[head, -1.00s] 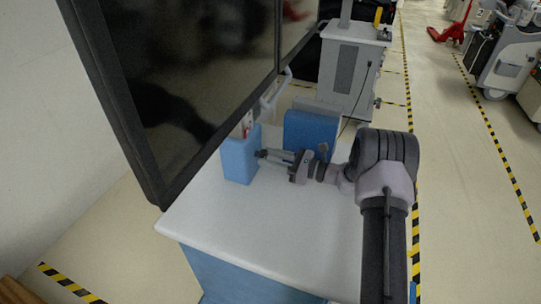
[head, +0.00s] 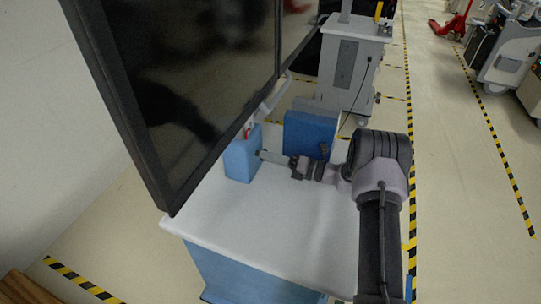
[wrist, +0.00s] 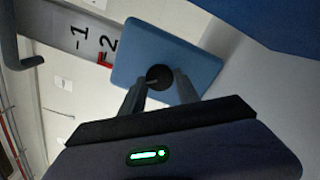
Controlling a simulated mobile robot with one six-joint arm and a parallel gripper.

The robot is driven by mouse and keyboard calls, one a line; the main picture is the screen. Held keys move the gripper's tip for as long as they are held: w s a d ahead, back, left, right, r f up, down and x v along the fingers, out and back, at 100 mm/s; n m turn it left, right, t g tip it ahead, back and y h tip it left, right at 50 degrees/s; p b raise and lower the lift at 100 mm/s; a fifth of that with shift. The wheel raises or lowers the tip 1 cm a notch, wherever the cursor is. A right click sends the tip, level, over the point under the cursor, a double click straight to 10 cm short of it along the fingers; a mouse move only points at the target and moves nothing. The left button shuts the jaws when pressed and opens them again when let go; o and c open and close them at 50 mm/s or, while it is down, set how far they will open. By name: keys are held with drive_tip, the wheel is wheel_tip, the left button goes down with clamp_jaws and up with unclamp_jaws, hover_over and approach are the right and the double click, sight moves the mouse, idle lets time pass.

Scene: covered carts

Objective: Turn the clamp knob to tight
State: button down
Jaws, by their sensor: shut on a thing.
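The clamp knob (wrist: 160,75) is a small dark round knob on the face of a light blue block (wrist: 197,58) in the wrist view. The same block (head: 242,160) stands upright on the white cart top in the head view. My gripper (head: 262,155) reaches in from the right, level with the block's side. In the wrist view my gripper (wrist: 157,84) has one finger on each side of the knob and is shut on it. The fingers hide part of the knob's edge, and no pointer or mark is readable on it.
A darker blue box (head: 310,134) stands on the cart top (head: 255,215) behind my gripper. A large dark screen (head: 190,75) rises close on the left. The front of the cart top is clear. A grey cart (head: 345,70) stands farther back.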

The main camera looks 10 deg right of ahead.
drive_tip(key=m+p, duration=0.1)
drive_tip(key=m, duration=0.2)
drive_tip(key=shift+m, duration=0.3)
drive_tip(key=shift+m+p, duration=0.35)
drive_tip(key=shift+m, duration=1.45)
drive_tip(key=c, duration=0.9)
unclamp_jaws()
drive_tip(key=p+v, duration=0.1)
drive_tip(key=v, duration=1.6)
drive_tip(key=shift+s+d, duration=0.2)
